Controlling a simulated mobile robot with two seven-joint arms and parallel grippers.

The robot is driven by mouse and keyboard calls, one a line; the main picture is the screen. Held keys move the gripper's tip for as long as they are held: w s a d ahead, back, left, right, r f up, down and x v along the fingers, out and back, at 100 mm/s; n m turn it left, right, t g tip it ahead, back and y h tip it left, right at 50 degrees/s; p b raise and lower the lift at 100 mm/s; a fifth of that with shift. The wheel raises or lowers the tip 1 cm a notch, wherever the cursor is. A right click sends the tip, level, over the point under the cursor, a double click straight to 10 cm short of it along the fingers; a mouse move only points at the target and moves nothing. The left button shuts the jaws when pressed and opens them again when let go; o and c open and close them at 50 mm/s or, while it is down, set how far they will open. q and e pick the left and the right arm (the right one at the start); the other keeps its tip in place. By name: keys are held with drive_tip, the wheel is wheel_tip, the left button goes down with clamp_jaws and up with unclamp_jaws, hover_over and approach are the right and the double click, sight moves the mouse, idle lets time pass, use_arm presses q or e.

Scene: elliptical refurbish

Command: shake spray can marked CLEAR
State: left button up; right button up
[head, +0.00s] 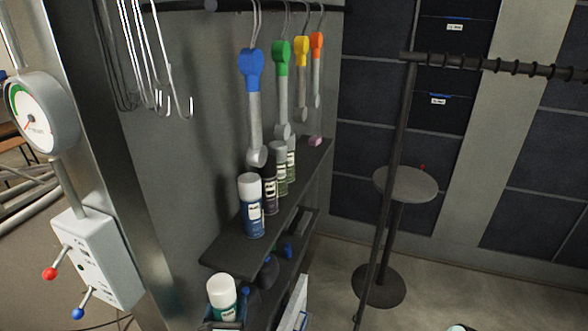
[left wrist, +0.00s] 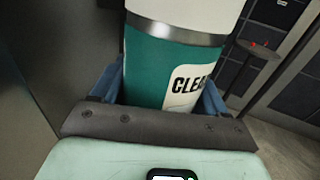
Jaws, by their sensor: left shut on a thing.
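The spray can marked CLEAR (left wrist: 150,75) has a teal body, a silver band and a white cap. In the left wrist view it stands close between the blue fingers of my left gripper (left wrist: 158,100), which is shut on it. In the head view the same can (head: 222,295) shows at the bottom edge, upright, in front of and below the shelf end. My left gripper (head: 222,320) is partly cut off there, around the can's lower part. My right gripper is in neither view.
Several other spray cans (head: 251,205) stand in a row on the dark shelf (head: 225,248). Coloured wrenches (head: 252,100) hang above them. A gauge (head: 42,115) and a lever box (head: 97,258) are at left. A round stool (head: 405,183) and a rail stand right, with open floor around.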

sight(231, 319)
use_arm(q)
drive_tip(key=shift+s+r, duration=0.2)
drive_tip(key=shift+r, duration=0.65)
drive_tip(key=f, duration=0.7)
drive_tip(key=shift+d+f, duration=0.2)
drive_tip(key=shift+d, duration=0.05)
drive_tip(key=shift+w+a+r, duration=0.1)
drive_tip(key=shift+w+a, duration=0.05)
drive_tip(key=shift+a, duration=0.05)
